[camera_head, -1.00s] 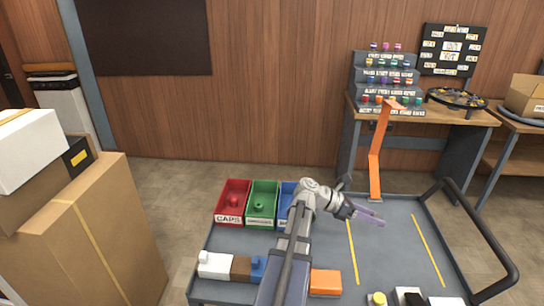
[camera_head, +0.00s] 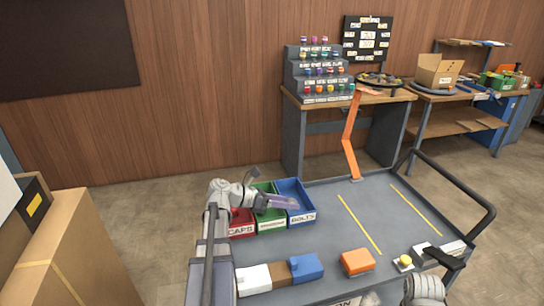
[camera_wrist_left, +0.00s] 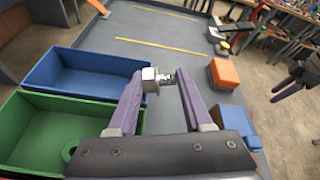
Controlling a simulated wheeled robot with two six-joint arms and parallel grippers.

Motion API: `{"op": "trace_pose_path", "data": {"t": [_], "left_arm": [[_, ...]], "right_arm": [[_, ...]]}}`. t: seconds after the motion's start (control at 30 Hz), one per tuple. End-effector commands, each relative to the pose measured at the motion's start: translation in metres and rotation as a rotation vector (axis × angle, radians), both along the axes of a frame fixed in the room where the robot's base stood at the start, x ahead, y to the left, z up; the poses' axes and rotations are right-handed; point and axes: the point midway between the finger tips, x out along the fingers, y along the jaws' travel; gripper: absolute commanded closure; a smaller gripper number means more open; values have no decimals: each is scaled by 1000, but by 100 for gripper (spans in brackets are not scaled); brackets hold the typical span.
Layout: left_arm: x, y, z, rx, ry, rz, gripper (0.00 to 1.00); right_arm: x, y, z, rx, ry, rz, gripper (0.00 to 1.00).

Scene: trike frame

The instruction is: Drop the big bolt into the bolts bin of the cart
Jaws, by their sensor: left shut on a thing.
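My left gripper (camera_head: 294,202) has purple fingers and is shut on the big bolt (camera_wrist_left: 155,80), a silver bolt held between the fingertips in the left wrist view. In the head view the bolt is too small to make out. The fingers are over the front part of the bins, near the blue bolts bin (camera_head: 303,214), labelled BOLTS. In the wrist view the blue bin (camera_wrist_left: 75,53) lies to the left of the bolt, and its visible floor looks empty. My right gripper (camera_wrist_left: 292,85) shows in part at the right edge of the wrist view; its opening is unclear.
The green bin (camera_head: 271,224) and red caps bin (camera_head: 243,231) stand left of the blue bin. An orange block (camera_head: 356,262) and white, brown and blue blocks lie in front on the cart (camera_head: 325,218). An orange bent post (camera_head: 350,140) rises at the cart's back edge.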

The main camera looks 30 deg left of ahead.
Motion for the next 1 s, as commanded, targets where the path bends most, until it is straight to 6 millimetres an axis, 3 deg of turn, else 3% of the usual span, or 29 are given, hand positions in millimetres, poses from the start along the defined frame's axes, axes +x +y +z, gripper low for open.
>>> {"op": "trace_pose_path", "data": {"t": [0.27, 0.5, 0.6, 1.0], "left_arm": [[29, 20, 34, 0, 0, -1, 100], [81, 54, 88, 0, 0, -1, 100], [97, 64, 102, 0, 0, -1, 100], [102, 66, 93, 0, 0, 0, 100]], "right_arm": [[0, 0, 34, 0, 0, 0, 50], [0, 0, 88, 0, 0, -1, 50], [0, 0, 102, 0, 0, -1, 50], [0, 0, 93, 0, 0, -1, 50]]}}
